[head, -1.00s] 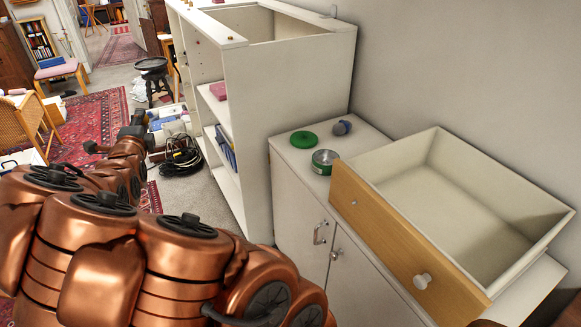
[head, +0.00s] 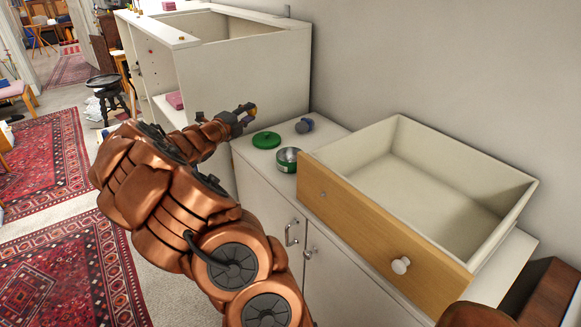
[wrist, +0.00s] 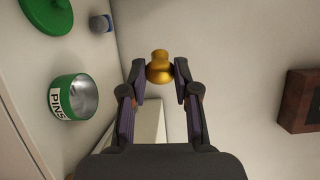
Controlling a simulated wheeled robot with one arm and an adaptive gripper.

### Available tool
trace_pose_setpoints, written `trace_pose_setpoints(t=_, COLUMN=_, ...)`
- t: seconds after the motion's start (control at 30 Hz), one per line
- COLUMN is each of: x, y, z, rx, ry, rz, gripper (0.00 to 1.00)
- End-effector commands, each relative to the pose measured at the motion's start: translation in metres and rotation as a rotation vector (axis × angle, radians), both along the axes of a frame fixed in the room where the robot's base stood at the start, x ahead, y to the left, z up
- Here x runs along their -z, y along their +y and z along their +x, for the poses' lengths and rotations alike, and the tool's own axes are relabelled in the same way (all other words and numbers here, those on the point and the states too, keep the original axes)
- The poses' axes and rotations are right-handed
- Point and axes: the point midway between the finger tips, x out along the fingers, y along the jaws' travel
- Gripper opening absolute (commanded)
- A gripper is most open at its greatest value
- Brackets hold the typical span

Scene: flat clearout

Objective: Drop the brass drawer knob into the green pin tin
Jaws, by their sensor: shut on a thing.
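My gripper (wrist: 160,75) is shut on the brass drawer knob (wrist: 160,66), which shows golden between the fingertips in the wrist view. In the head view my gripper (head: 246,113) is raised in front of the white shelf unit, left of the tin. The green pin tin (head: 288,160) stands open on the white cabinet top. In the wrist view the tin (wrist: 72,97) has a PINS label, an empty-looking inside, and lies to the left of the gripper. Its round green lid (head: 266,140) lies flat behind it, apart from it.
A small blue-grey object (head: 304,126) lies near the wall behind the tin. A large pulled-out drawer (head: 385,225) with a wooden front rests on the cabinet (head: 265,195), right of the tin. The white shelf unit (head: 245,75) stands at the left.

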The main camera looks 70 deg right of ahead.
Motion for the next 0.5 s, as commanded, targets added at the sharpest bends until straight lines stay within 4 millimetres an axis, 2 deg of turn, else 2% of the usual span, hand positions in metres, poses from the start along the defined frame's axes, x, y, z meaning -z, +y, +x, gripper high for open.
trace_pose_setpoints(t=0.03, x=0.010, y=-0.013, z=-0.017, rx=0.039, ry=-0.001, rz=-0.001, gripper=0.00)
trace_pose_setpoints(t=0.1, x=0.018, y=-0.027, z=-0.036, rx=0.087, ry=-0.002, rz=-0.002, gripper=0.00)
trace_pose_setpoints(t=0.3, x=0.040, y=-0.057, z=-0.085, rx=0.196, ry=-0.001, rz=-0.001, gripper=0.00)
trace_pose_setpoints(t=0.5, x=0.052, y=-0.070, z=-0.109, rx=0.248, ry=-0.003, rz=0.000, gripper=0.00)
